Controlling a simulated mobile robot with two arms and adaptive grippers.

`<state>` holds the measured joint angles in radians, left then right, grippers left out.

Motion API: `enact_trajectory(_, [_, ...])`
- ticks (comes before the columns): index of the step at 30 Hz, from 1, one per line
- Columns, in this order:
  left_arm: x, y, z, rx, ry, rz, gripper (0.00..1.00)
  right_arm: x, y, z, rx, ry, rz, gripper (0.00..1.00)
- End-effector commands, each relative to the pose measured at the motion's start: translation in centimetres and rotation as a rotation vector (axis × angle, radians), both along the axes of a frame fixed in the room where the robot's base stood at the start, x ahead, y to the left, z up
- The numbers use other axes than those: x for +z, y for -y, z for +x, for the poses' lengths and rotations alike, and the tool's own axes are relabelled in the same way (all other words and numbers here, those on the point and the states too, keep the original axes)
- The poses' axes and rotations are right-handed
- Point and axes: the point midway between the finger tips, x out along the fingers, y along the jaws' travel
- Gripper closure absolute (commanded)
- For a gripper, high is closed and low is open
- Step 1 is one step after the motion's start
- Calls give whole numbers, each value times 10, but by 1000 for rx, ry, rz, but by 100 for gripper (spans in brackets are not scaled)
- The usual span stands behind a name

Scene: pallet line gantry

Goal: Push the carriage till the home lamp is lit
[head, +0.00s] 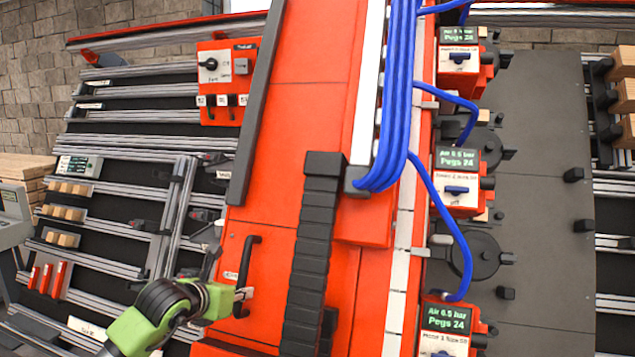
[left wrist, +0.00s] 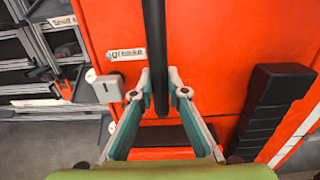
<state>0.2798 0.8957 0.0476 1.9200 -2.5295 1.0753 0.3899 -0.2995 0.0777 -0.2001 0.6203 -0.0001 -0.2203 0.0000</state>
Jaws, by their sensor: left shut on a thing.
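The carriage (head: 268,262) is a large orange-red gantry body running up the middle of the head view. A black bar handle (head: 247,255) stands on its left part. My left gripper (head: 243,294) is shut on the lower part of this handle. In the left wrist view the two fingers of the gripper (left wrist: 160,92) lie either side of the black handle (left wrist: 155,35), in front of the red panel (left wrist: 210,45). A small white label (left wrist: 127,54) sits left of the handle. I cannot make out a home lamp. My right gripper is not in view.
A black cable chain (head: 310,240) and blue hoses (head: 397,100) run along the gantry. A red switch box (head: 226,75) is at the upper left. Grey rails with wooden blocks (head: 66,213) lie left. Red units with green displays (head: 457,160) stand right, beside a grey plate (head: 550,130).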

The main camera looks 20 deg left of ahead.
Motion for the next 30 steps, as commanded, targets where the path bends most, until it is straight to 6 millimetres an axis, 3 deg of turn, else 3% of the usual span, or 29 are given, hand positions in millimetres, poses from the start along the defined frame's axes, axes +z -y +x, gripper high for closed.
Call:
enact_trajectory(1, [-6,14,0,-21,-8,-14,100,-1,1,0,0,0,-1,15])
enact_trajectory(9, [-5,27,1,-19,-9,-14,100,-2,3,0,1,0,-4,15])
enact_trajectory(30, [-4,44,4,-5,-10,-3,100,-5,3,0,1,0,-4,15])
